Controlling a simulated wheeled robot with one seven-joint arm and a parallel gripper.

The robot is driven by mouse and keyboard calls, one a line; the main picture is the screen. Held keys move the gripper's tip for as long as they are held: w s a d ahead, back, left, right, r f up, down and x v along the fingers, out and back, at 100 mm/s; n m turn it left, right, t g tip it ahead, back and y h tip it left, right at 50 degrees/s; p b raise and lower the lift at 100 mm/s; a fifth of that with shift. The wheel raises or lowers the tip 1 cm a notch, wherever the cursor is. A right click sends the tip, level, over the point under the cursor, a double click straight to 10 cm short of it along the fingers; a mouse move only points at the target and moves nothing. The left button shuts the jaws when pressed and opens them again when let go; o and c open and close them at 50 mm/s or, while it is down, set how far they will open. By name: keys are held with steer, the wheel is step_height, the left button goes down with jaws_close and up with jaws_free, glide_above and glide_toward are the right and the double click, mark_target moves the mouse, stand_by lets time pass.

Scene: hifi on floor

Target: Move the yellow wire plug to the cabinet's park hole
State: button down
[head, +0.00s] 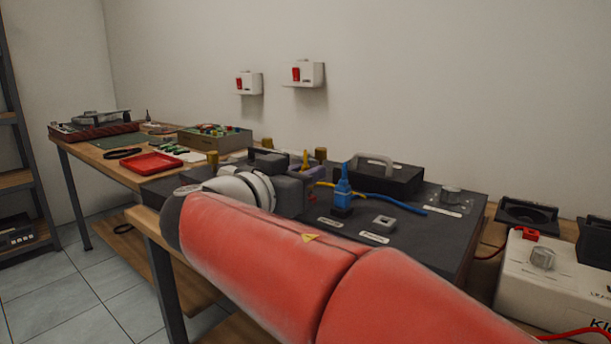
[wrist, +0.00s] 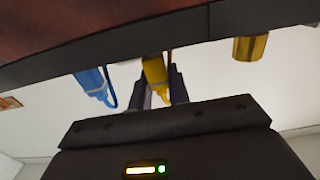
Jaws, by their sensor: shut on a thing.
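The yellow wire plug (head: 305,159) stands upright at the far side of my gripper (head: 308,178), and its lower part is hidden. In the wrist view the yellow plug (wrist: 155,73) is between the two fingers of my gripper (wrist: 161,78), which are shut on it. I cannot tell whether its tip is in a hole. The dark cabinet top (head: 440,240) bears a blue plug (head: 343,186) standing in a dark socket. A grey square socket with a dark hole (head: 384,222) is to its right; white labels lie in front. The blue plug also shows in the wrist view (wrist: 92,82).
Blue and yellow wires lie behind the plugs. Brass posts (head: 320,154) stand behind my gripper. A white device (head: 555,280) is at right, and a red tray (head: 154,163) at left.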

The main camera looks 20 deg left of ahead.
steer(key=shift+r, duration=0.15)
steer(key=shift+r, duration=1.4)
